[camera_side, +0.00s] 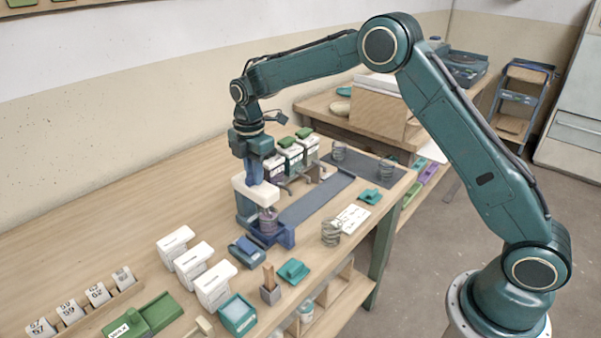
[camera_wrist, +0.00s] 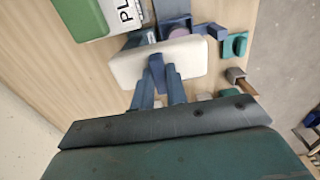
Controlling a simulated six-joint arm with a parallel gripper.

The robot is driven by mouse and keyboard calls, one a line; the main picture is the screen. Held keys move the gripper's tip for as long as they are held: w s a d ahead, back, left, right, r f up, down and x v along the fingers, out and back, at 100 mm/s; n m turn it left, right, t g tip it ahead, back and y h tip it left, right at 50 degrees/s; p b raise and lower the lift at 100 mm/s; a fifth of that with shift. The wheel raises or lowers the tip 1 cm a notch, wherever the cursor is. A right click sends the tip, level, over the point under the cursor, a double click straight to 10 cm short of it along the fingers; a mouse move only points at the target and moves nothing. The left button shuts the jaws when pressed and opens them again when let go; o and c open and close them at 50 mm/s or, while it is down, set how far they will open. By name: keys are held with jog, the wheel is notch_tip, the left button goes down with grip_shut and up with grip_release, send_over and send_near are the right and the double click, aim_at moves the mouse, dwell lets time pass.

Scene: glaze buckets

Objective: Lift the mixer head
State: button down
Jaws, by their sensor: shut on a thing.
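The mixer has a white head (camera_side: 255,191) over a dark blue base (camera_side: 283,238). A greyish-purple bucket (camera_side: 268,221) stands on the base under the front of the head. My gripper (camera_side: 255,180) points down at the top of the head and is shut on it. In the wrist view the fingers (camera_wrist: 158,82) close around a blue upright piece on the white head (camera_wrist: 190,60). The bucket's top (camera_wrist: 179,33) shows just past the head's edge there. In the side view the fingers partly hide the grasp.
White containers (camera_side: 190,261) stand in front left of the mixer. Green-lidded containers (camera_side: 290,154) stand close behind it. A blue tool (camera_side: 247,251) and a teal block (camera_side: 293,271) lie near the base. A grey mat (camera_side: 318,198) and a wire coil (camera_side: 331,233) are to the right.

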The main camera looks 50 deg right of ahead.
jog(key=shift+r, duration=1.35)
jog(key=c, duration=1.5)
grip_release()
notch_tip(320, 180, up, 7)
jog(key=shift+f, duration=0.1)
